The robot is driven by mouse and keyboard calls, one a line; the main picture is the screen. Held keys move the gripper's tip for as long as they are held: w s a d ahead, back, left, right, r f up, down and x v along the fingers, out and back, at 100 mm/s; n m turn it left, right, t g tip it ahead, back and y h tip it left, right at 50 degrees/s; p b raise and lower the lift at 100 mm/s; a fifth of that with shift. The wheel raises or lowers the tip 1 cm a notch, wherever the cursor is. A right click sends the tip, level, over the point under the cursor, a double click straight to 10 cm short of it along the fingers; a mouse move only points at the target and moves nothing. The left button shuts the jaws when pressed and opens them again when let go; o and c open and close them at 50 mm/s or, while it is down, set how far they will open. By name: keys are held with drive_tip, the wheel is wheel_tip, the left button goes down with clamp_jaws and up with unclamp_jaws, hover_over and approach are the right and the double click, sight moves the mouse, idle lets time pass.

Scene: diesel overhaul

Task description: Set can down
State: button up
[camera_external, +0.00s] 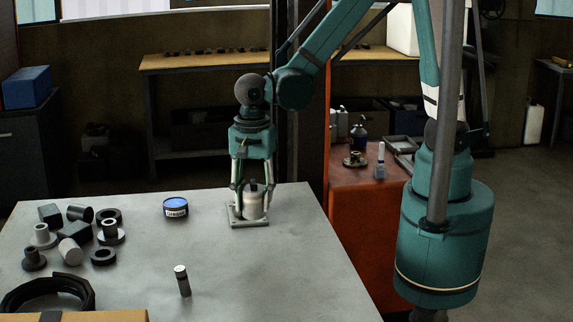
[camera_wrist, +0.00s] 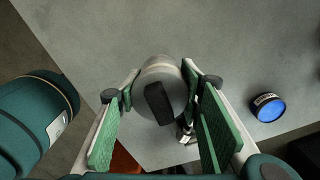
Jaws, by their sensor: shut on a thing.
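A pale, round can (camera_external: 255,206) with a dark top is held upright between the fingers of my gripper (camera_external: 251,205) near the far edge of the grey table. A flat square plate (camera_external: 236,223) lies right below the can. I cannot tell whether the can touches it. In the wrist view the can (camera_wrist: 153,70) sits between the green finger pads of my gripper (camera_wrist: 161,82), with a dark block on its top. The pads lie along its two sides. The plate cannot be made out in the wrist view.
A blue-topped tin (camera_external: 175,208) stands left of the can; it also shows in the wrist view (camera_wrist: 267,107). A small dark cylinder (camera_external: 182,281) stands nearer the front. Several metal parts (camera_external: 78,240) and a black coil (camera_external: 50,291) crowd the left. The table's right side is clear.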

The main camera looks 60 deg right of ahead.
drive_tip(key=w+d, duration=0.4)
drive_tip(key=d, duration=1.3)
drive_tip(key=w+d+b, duration=0.1)
drive_tip(key=w+d, duration=0.3)
drive_tip(key=d, duration=1.3)
drive_tip(key=shift+w+r+n, duration=0.2)
drive_tip(key=shift+r+n, duration=0.1)
drive_tip(key=shift+f, duration=0.2)
drive_tip(key=shift+f+b, duration=0.45)
drive_tip(key=shift+f, duration=2.3)
drive_tip(key=shift+f, duration=0.15)
drive_tip(key=shift+f+b, duration=0.3)
drive_tip(key=shift+f, duration=1.65)
